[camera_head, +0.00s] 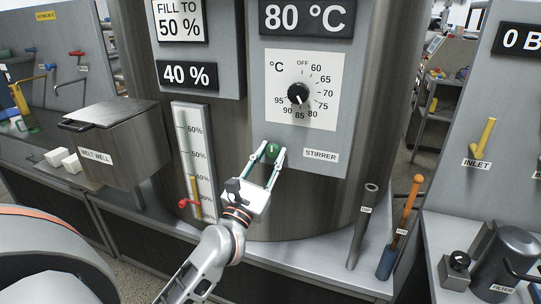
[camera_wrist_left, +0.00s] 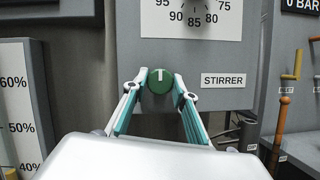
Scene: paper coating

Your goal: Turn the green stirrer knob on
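The green stirrer knob (camera_head: 272,149) sits on the grey panel, left of the white STIRRER label (camera_head: 321,155). It also shows in the left wrist view (camera_wrist_left: 160,80), with its white mark pointing straight up. My left gripper (camera_head: 271,153) reaches up to the knob, with one fingertip on each side of it. In the wrist view the fingertips (camera_wrist_left: 160,84) lie very close to the knob's sides; whether they press on it I cannot tell. My right gripper is not in view.
A black temperature dial (camera_head: 298,93) is above the knob, under an 80 °C display (camera_head: 306,17). A level gauge (camera_head: 194,160) with a red valve is at the left. Dip and paddle tools (camera_head: 362,225) stand at the right. A melt well (camera_head: 112,140) is far left.

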